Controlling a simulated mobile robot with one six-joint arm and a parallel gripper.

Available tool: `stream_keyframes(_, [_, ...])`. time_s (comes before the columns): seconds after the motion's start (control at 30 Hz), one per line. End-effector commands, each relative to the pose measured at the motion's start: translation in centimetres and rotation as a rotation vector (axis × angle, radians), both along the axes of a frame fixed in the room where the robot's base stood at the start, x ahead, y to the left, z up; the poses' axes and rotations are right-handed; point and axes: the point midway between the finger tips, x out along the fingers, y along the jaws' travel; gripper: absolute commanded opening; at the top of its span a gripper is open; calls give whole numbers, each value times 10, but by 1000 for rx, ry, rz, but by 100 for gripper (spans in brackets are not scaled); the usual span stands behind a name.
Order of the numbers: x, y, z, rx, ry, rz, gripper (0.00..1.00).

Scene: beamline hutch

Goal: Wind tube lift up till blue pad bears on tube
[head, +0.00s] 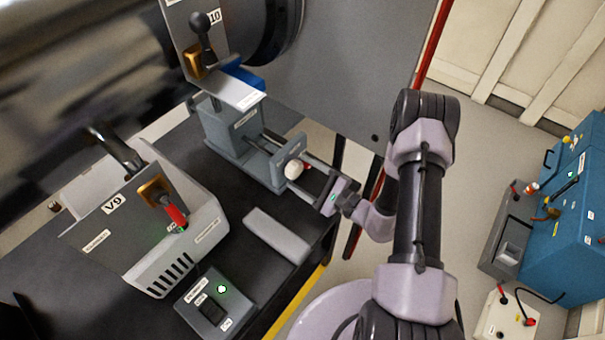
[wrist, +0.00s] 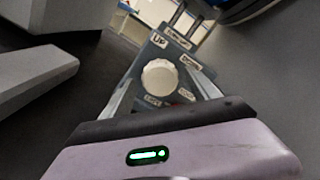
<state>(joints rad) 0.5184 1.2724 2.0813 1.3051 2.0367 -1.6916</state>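The tube lift (head: 228,138) is a grey box with rods and an end plate. Its round white knob (head: 293,170) faces my gripper (head: 305,176). In the wrist view the knob (wrist: 160,78) is centred on a plate marked UP and DOWN. My gripper (wrist: 163,82) is open, with one finger on either side of the knob; I cannot tell whether they touch it. The blue pad (head: 245,77) sits above the lift, partly hidden by a grey bracket. The dark tube (head: 274,32) is above it. Whether the pad touches the tube is not clear.
The V9 unit (head: 150,215) with a red-handled lever, a grey block (head: 277,235) and a switch box (head: 215,303) are on the black bench to the left. Blue equipment (head: 565,210) stands at the right. Floor shows between.

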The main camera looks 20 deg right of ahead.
Motion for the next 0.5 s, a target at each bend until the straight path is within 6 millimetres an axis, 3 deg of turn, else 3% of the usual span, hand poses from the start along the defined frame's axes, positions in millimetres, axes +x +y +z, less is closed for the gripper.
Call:
stream_keyframes(0.33, [-1, -1, 0, 0, 1, -1, 70])
stream_keyframes(0.5, [-25, -20, 2, 3, 3, -6, 70])
